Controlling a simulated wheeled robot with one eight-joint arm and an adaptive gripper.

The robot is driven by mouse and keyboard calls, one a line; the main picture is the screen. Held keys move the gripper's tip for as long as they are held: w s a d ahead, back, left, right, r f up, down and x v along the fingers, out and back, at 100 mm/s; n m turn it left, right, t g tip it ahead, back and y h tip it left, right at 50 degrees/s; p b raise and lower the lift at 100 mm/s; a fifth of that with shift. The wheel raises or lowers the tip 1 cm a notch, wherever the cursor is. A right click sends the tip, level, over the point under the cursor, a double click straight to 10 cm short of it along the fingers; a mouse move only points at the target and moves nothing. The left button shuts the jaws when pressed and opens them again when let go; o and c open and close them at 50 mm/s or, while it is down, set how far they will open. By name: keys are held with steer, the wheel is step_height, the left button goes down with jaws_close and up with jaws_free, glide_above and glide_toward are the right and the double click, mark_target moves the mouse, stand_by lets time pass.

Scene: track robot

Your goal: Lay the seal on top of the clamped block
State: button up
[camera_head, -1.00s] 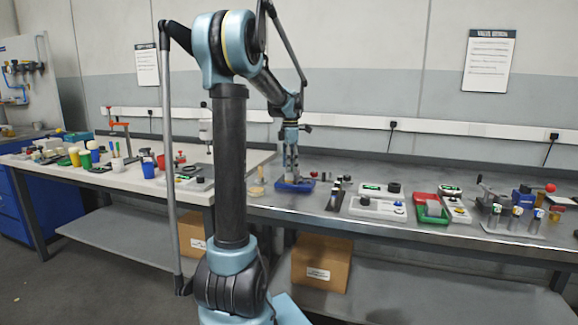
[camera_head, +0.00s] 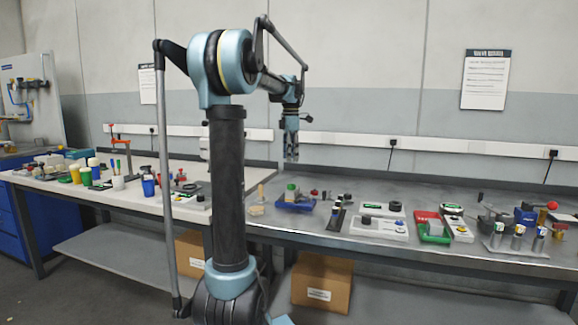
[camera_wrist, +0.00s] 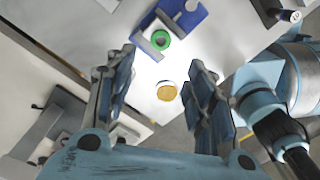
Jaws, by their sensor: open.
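A green ring (camera_wrist: 161,40), which looks like the seal, lies on the clamped block at the blue vise (camera_wrist: 188,22) in the wrist view. In the head view the green seal (camera_head: 291,187) shows on top of the light block (camera_head: 291,196), which stands in the blue vise (camera_head: 295,206). My gripper (camera_head: 291,157) is above the vise, apart from the seal. The block is largely hidden beneath the ring and by the vise jaws.
A tan piece (camera_head: 256,210) and an upright wooden peg (camera_head: 261,192) stand left of the vise. Several tools cover the left bench.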

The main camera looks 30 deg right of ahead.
steer(key=shift+r, duration=0.25)
steer(key=s+a+f+m, duration=0.2)
steer(key=a+f, duration=0.1)
steer(key=a, duration=0.5)
steer(key=s+a+f+m+t, duration=0.1)
steer(key=s+a+f+m, duration=0.15)
steer(key=a, duration=0.55)
steer(key=s+a+f+m, duration=0.1)
steer(key=s+a+f, duration=0.1)
steer(key=a, duration=0.7)
steer(key=s+a+f+m, duration=0.4)
steer(key=s+a+f, duration=0.3)
steer(key=f, duration=0.3)
steer(key=s+a+f+m+t, duration=0.1)
steer(key=s+a+f+m, duration=0.3)
steer(key=s+a+f, duration=0.3)
steer(key=s+f, duration=0.3)
steer(key=shift+a+f, duration=0.3)
steer(key=shift+a, duration=0.1)
steer(key=shift+s, duration=0.1)
